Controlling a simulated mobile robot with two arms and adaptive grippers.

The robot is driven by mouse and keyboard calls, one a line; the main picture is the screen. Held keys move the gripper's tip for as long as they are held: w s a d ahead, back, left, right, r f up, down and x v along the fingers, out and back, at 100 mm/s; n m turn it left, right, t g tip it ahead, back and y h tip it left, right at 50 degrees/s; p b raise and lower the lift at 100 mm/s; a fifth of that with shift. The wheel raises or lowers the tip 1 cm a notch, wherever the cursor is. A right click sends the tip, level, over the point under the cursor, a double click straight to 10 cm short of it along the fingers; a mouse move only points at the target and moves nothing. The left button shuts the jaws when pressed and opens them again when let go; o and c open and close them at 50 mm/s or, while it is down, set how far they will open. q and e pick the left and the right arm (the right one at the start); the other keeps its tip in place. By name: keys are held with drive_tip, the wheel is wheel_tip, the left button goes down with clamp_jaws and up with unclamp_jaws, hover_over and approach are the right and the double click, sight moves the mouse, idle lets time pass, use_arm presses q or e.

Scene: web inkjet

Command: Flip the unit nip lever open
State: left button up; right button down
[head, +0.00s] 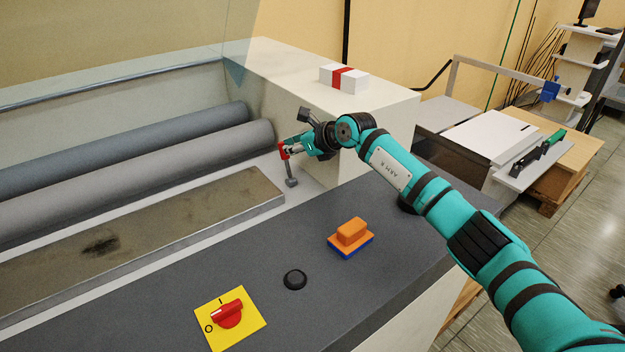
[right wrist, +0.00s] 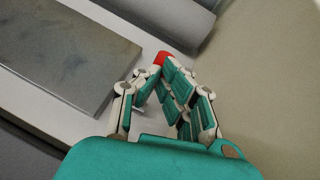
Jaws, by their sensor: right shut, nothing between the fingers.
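The unit nip lever (head: 291,172) stands beside the ends of the grey rollers, a grey stem on a small foot with a red top (head: 283,151). My right gripper (head: 288,148) is at the lever's red top, coming from the right. In the right wrist view the shut fingertips (right wrist: 159,74) meet just at the lever's red end (right wrist: 162,58), with nothing between them. I cannot tell whether they touch it. The gripper hides part of the lever there. My left gripper is not in view.
Two grey rollers (head: 150,180) and a stained metal plate (head: 150,230) lie left of the lever. A white cabinet (head: 270,70) rises behind my right gripper. The dark front ledge holds a red rotary switch (head: 228,314), a black button (head: 295,279) and an orange block (head: 352,231).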

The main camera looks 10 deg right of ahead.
idle(0.3)
drive_tip(key=v, duration=1.2)
